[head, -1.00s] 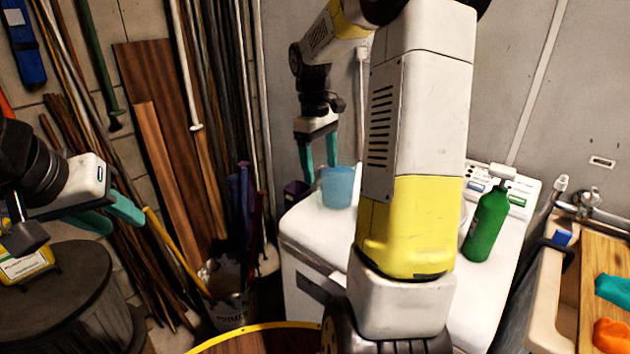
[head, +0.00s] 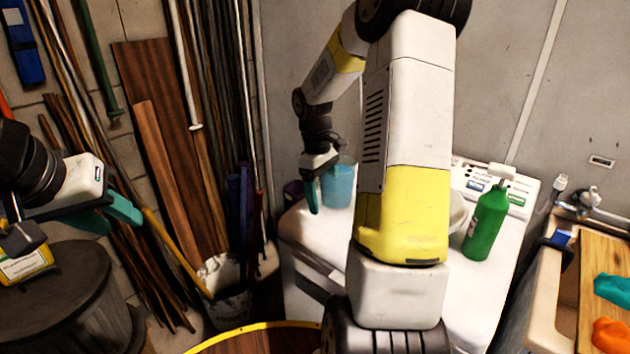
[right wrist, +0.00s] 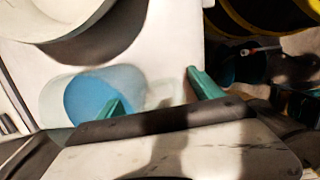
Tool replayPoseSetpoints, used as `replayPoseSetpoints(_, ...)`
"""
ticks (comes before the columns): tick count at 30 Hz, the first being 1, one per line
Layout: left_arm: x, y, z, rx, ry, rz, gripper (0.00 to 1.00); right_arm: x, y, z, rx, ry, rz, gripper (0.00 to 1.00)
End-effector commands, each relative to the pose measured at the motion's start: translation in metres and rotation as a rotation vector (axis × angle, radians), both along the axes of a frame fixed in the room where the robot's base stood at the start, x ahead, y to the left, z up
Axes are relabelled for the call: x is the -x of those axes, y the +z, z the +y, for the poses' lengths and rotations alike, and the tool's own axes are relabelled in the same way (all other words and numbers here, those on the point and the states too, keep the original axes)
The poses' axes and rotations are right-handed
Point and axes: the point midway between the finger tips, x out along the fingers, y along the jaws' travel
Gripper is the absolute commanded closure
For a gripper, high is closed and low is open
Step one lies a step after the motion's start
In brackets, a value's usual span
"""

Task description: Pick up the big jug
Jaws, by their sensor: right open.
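The big jug (head: 341,188), translucent with blue in it, stands on the white machine top, partly hidden by my right arm and gripper. It also shows in the right wrist view (right wrist: 85,95), where a pale clear part extends from its side. My right gripper (head: 318,192) is at the jug's left side, fingers pointing down. In the right wrist view my right gripper (right wrist: 160,95) is open, one finger overlapping the jug and the other beyond the pale part. Contact cannot be told. My left gripper (head: 115,222) is open and empty, far left.
A green bottle (head: 486,222) and a white bowl (head: 457,211) stand on the white machine (head: 300,228), the bowl partly behind my arm. A dark purple container (head: 293,191) is behind the machine's left corner. A bucket (head: 232,307) with poles stands left of the machine.

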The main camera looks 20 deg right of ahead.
Motion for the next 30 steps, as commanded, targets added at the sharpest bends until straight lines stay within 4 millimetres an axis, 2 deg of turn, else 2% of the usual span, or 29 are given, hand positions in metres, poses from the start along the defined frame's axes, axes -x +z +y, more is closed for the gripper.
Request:
replayPoseSetpoints(2, 0.000, 0.000, 0.000, 0.000, 0.000, 0.000, 0.64, 0.000, 0.000, 0.000, 0.000, 0.000, 0.000, 0.27)
replayPoseSetpoints(13, 0.000, 0.000, 0.000, 0.000, 0.000, 0.000, 0.64, 0.000, 0.000, 0.000, 0.000, -0.001, 0.001, 0.99)
replayPoseSetpoints(25, 0.000, 0.000, 0.000, 0.000, 0.000, 0.000, 0.64, 0.001, 0.001, 0.000, 0.000, -0.002, 0.004, 1.00)
replayPoseSetpoints(30, 0.000, 0.000, 0.000, 0.000, 0.000, 0.000, 0.64, 0.000, 0.010, 0.000, 0.000, -0.003, 0.001, 1.00)
